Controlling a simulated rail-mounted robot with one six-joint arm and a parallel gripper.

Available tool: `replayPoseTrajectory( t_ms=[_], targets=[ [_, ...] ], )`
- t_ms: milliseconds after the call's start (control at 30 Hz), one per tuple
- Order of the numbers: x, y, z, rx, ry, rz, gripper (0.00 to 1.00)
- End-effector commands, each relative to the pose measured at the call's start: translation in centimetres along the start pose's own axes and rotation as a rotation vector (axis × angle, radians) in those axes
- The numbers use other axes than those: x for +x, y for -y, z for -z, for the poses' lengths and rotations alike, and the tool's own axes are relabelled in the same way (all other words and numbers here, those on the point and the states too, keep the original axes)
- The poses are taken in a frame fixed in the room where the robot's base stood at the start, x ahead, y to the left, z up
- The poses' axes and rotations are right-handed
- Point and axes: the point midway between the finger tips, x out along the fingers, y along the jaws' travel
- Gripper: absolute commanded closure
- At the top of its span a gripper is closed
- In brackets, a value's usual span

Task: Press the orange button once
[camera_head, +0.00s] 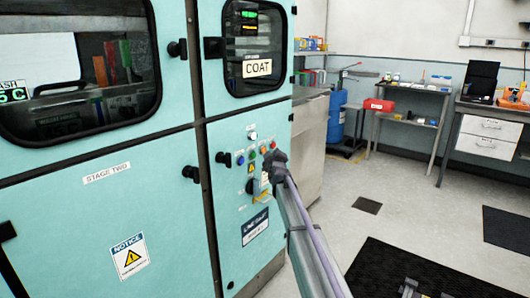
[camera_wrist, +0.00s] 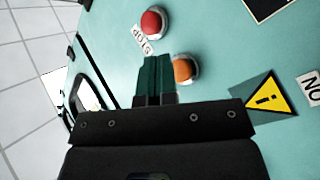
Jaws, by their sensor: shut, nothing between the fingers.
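The orange button (camera_wrist: 185,69) sits in a pale ring on the teal panel, and the fingers hide its left edge in the wrist view. My gripper (camera_wrist: 156,62) is shut and empty, its fingertips just left of the orange button in that view. I cannot tell whether the tips touch the panel. In the head view my gripper (camera_head: 272,160) is at the small control panel of the teal cabinet and covers part of it.
A red button (camera_wrist: 152,24) with a STOP label (camera_wrist: 141,40) is near the fingertips. A yellow warning triangle (camera_wrist: 268,98) is to the right. Black door knobs (camera_head: 223,158) stick out left of the controls.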

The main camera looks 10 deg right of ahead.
Motion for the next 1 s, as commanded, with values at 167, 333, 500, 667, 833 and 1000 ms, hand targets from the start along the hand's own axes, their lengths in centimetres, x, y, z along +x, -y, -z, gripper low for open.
replayPoseTrajectory(
  t_ms=[167, 333, 500, 667, 833, 1000],
  targets=[
    [0.46, 0.32, 0.32, 0.002, 0.000, 0.000, 1.00],
    [0.59, 0.44, 0.45, 0.001, 0.000, 0.000, 1.00],
    [0.58, 0.43, 0.44, 0.001, 0.000, 0.000, 1.00],
    [0.68, 0.50, 0.51, -0.001, 0.000, 0.000, 1.00],
    [0.83, 0.61, 0.62, 0.001, -0.001, 0.000, 1.00],
    [0.97, 0.72, 0.73, 0.000, -0.001, 0.000, 1.00]
  ],
)
